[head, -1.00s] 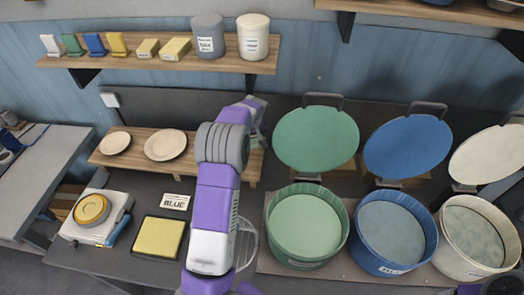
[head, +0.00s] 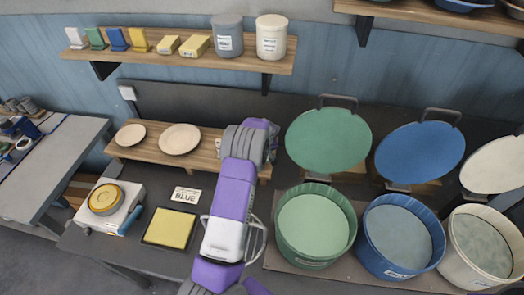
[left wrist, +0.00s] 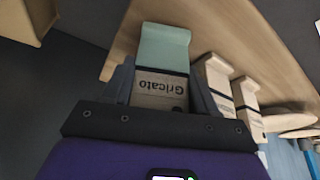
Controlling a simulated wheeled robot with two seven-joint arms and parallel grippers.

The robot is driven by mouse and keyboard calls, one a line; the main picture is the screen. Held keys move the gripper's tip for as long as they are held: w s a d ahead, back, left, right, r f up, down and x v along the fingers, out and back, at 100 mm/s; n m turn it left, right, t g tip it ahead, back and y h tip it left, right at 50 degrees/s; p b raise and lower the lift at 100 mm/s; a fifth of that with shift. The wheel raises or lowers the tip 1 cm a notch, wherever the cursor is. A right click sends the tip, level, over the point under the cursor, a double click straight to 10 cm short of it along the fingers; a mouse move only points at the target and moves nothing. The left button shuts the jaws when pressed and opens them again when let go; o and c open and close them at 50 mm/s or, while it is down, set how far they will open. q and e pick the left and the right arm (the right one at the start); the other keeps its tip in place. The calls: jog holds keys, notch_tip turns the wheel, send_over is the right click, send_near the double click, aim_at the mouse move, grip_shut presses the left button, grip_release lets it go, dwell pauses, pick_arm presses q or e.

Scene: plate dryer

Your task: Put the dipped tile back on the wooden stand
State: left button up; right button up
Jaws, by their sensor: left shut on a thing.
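My left gripper (left wrist: 165,98) is shut on an upright tile (left wrist: 162,85) with a pale green dipped top and a bare lower part lettered "Gricato", upside down in the left wrist view. The wooden stand (left wrist: 245,45) lies right behind the tile; whether the tile touches it I cannot tell. Two whitish tiles (left wrist: 215,80) (left wrist: 247,97) stand beside it on the right. In the head view the stand (head: 150,154) is at the back of the table, and my left arm covers its right end, hiding the fingertips and the held tile. My right gripper is not in view.
Two pale plates (head: 130,135) (head: 180,139) are on the stand's left part. Green (head: 315,225), blue (head: 398,237) and cream (head: 485,245) buckets stand at right, their lids behind. A yellow pad (head: 170,228), BLUE card (head: 185,195) and scale (head: 108,205) are in front of the stand.

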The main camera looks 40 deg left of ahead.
pick_arm(q)
jog(key=shift+f, duration=0.15)
jog(key=o, duration=1.1)
jog(key=v, duration=1.2)
jog(key=shift+b, duration=0.45)
